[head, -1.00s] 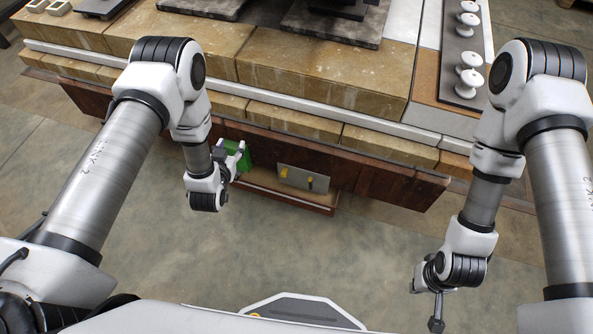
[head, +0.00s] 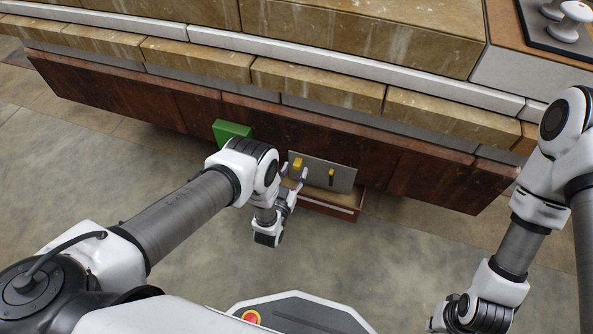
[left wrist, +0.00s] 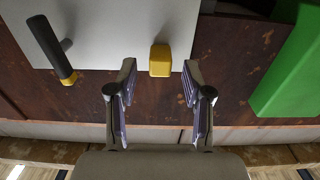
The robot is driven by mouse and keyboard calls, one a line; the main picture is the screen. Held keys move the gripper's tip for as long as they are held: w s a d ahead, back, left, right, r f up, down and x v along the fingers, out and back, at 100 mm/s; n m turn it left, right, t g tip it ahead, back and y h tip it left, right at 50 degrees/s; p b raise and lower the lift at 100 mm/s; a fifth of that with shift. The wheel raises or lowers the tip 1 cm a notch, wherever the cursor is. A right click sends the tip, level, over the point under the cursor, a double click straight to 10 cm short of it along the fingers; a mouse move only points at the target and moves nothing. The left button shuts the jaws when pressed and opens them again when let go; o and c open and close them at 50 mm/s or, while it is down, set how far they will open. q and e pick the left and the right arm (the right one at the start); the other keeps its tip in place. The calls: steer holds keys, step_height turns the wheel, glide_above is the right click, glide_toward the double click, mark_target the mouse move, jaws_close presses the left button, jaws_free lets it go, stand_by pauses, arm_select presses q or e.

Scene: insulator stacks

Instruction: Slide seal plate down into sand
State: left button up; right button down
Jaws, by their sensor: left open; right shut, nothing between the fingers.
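The grey seal plate (head: 345,180) stands against the dark wooden face of the bench in the head view, with a yellow block handle (head: 297,164) and a black handle (head: 331,177) on its front. In the left wrist view the plate (left wrist: 115,30) fills the top, with the yellow handle (left wrist: 160,60) just beyond and between my left fingertips. My left gripper (head: 294,176) is open and empty in front of the plate; it also shows in the left wrist view (left wrist: 160,78). My right gripper's fingers are below the head view's edge. I see no sand clearly.
A green block (head: 231,131) is on the wooden face left of the plate. A low brown wooden box (head: 345,212) lies under the plate. A stone-block structure (head: 360,35) rises behind. White insulators (head: 574,12) stand at top right. The floor in front is clear.

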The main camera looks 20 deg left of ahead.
mark_target(319, 178)
arm_select(q)
steer(key=shift+w, duration=1.05)
jaws_close()
step_height(319, 178, down, 7)
steer(key=b, duration=0.5)
steer(key=shift+r+b, duration=0.15)
steer(key=shift+b, duration=0.25)
jaws_free()
